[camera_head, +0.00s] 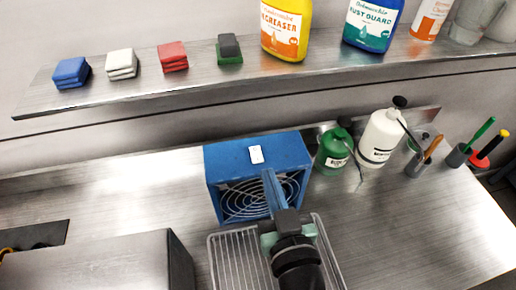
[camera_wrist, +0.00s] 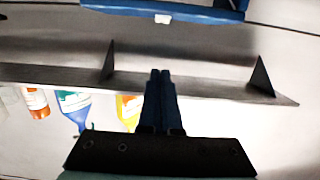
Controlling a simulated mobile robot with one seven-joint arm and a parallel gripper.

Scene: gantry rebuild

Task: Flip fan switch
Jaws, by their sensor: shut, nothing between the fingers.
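The blue box fan (camera_head: 222,162) stands on the metal counter, its round wire grille facing the front. A small white switch (camera_head: 256,154) sits on its top face. My gripper (camera_head: 268,173) is in front of the fan with its blue fingers shut and empty. Its fingertips reach up close to the top front edge, just below and right of the switch; I cannot tell if they touch the fan. In the wrist view the shut fingers (camera_wrist: 160,74) point toward the fan (camera_wrist: 200,14), with the white switch (camera_wrist: 162,19) at its edge. My fingers and wrist hide part of the grille.
A wire rack (camera_head: 232,262) lies in front of the fan. A shelf (camera_head: 130,98) above holds folded cloths and bottles. A metal box (camera_head: 100,265) is at lower left.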

